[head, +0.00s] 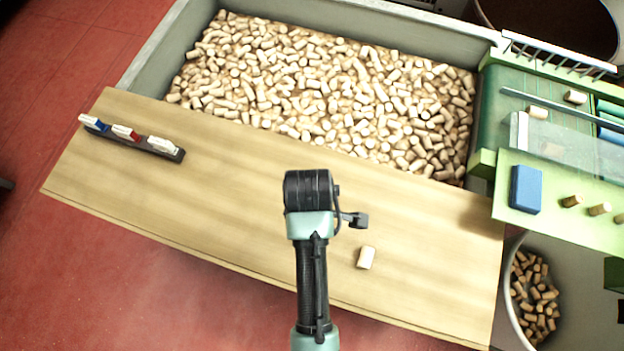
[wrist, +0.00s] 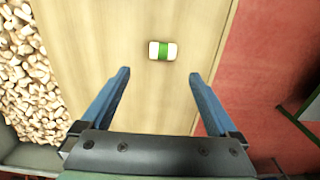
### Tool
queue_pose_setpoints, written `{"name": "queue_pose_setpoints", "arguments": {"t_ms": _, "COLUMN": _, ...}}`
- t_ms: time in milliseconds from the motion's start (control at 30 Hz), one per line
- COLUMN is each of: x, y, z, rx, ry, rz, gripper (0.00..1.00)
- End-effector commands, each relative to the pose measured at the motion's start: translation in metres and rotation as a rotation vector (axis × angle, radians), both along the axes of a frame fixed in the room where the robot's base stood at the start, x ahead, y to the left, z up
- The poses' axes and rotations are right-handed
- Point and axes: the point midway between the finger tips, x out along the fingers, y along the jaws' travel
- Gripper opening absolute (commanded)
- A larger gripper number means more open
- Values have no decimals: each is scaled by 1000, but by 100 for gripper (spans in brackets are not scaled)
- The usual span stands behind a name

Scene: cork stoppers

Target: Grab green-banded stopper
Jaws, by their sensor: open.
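The green-banded stopper (wrist: 162,51) lies on its side on the wooden board (wrist: 105,25) in the wrist view. It is pale with a green band around its middle. In the head view a single pale stopper (head: 366,257) lies on the board to the right of my arm; its band cannot be made out there. My gripper (wrist: 163,82) is open and empty, its two blue fingers spread wide. The stopper is beyond the fingertips, roughly centred between them, and touches neither finger. In the head view the fingers are hidden behind my wrist.
A large bin (head: 150,62) full of corks lies behind the board. A dark rack (head: 160,148) with stamps stands at the left end. A green machine (head: 485,158) with a blue block (head: 525,189) and corks is on the right, above a cork bucket (head: 513,309). The board around the stopper is clear.

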Motion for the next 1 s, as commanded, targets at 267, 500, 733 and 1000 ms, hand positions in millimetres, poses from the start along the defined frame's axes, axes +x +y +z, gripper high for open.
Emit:
{"name": "queue_pose_setpoints", "arguments": {"t_ms": 267, "x": 0, "y": 0, "z": -35, "rx": 1, "ry": -1, "rz": -1, "gripper": 95}}
{"name": "queue_pose_setpoints", "arguments": {"t_ms": 500, "x": -6, "y": -1, "z": -60, "rx": 0, "ry": 2, "rz": -1, "gripper": 95}}
{"name": "queue_pose_setpoints", "arguments": {"t_ms": 733, "x": -6, "y": -1, "z": -86, "rx": 0, "ry": -2, "rz": -2, "gripper": 95}}
{"name": "queue_pose_setpoints", "arguments": {"t_ms": 1000, "x": -6, "y": -1, "z": -87, "rx": 0, "ry": -3, "rz": -2, "gripper": 93}}
